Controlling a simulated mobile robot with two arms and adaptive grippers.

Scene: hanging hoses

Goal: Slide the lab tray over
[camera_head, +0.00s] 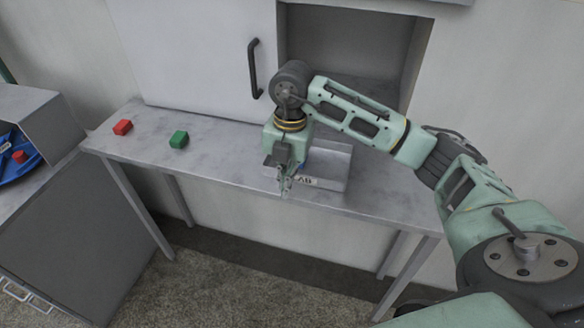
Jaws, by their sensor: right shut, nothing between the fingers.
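The lab tray (330,163) is a shallow grey metal tray with a label on its front wall. It sits on the grey table (225,165), near the front edge, partly hidden behind my right arm. My right gripper (284,187) points down at the tray's front left part, with its fingers shut and empty. I cannot tell whether the fingertips touch the tray. A small bit of blue shows inside the tray beside the gripper. My left gripper is not in view.
A cabinet door with a dark handle (254,68) stands behind, beside an open recess (345,45). A grey cabinet with a blue item (22,160) is at far left.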

